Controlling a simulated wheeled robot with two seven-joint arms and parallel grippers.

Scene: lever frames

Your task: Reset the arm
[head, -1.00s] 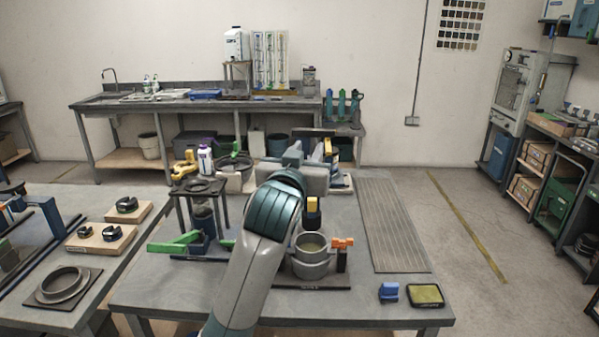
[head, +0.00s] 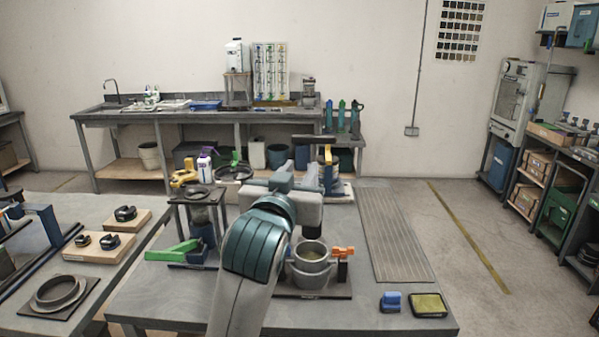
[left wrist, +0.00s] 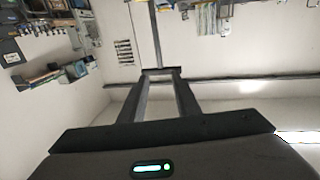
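My left arm reaches up from the bottom middle of the head view, over the front table. My left gripper (head: 314,139) is at its far end, above the back part of the table, and shows there as a dark bar. Its fingers are hidden in that view. In the left wrist view the fingers (left wrist: 161,73) run forward and meet at their tips, with a narrow slot between their shanks. Nothing is held between them. The wrist view looks across the room, with wall and shelves seen upside down. My right gripper is not in view.
The front table (head: 170,300) holds a stand with a green lever (head: 172,251), a grey round pot (head: 311,262), an orange-topped part (head: 344,252), a blue block (head: 390,301) and a yellow-topped pad (head: 428,304). A ribbed mat (head: 393,235) lies clear at right.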

